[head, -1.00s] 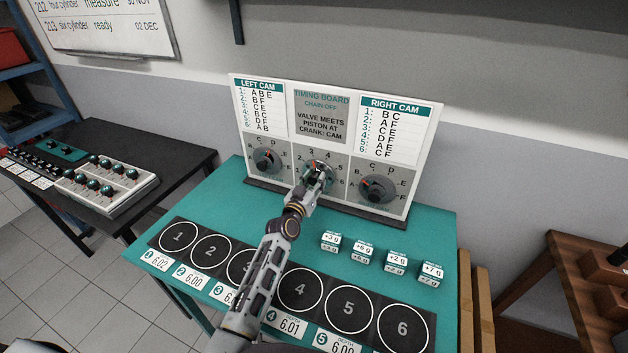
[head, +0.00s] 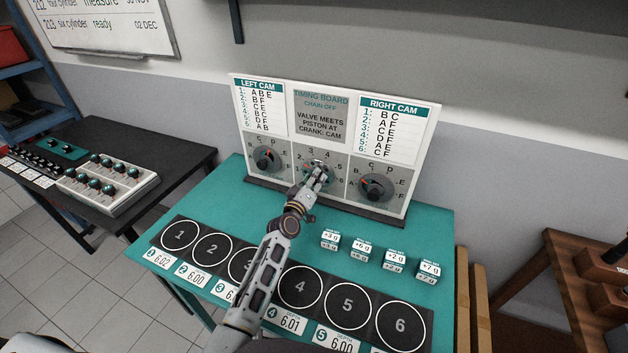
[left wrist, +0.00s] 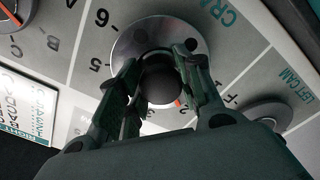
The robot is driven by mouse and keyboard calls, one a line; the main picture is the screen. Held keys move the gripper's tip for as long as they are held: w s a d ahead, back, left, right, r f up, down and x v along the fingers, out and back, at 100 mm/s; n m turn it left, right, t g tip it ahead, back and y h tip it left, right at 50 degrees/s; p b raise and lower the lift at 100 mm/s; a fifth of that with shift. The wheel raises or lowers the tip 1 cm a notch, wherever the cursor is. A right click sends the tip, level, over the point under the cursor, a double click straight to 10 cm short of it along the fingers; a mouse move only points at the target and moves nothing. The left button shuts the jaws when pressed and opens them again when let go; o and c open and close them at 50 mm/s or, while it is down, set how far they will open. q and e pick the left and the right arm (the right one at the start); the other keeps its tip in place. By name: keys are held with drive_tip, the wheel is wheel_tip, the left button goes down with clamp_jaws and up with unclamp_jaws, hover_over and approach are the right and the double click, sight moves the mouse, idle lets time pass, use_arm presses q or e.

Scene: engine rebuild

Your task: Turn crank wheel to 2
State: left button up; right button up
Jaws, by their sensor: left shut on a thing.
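The crank wheel (head: 322,167) is the middle dial on the upright timing board, between the left cam dial (head: 267,159) and the right cam dial (head: 376,187). My left gripper (head: 319,176) is at the wheel and hides part of it. In the left wrist view the silver crank wheel (left wrist: 126,46) has a black knob (left wrist: 160,85), and my left gripper's fingers (left wrist: 161,78) are shut on this knob from both sides. The 5 and 6 are clear of the mark. My right gripper is out of view.
The teal table (head: 228,208) carries numbered black circles and several small weight blocks (head: 363,249) right of my left arm. A black table (head: 120,138) with a knobbed box (head: 110,185) stands left. A wooden bench (head: 580,270) is at right.

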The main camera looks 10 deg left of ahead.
use_arm(q)
drive_tip(key=shift+f, duration=0.1)
idle(0.3)
drive_tip(key=o, duration=1)
drive_tip(key=shift+o, duration=0.2)
drive_tip(key=shift+s, duration=0.15)
drive_tip(key=s+a, duration=0.2)
drive_tip(key=s, duration=0.9)
drive_tip(key=shift+s, duration=0.25)
drive_tip(key=shift+a, duration=0.1)
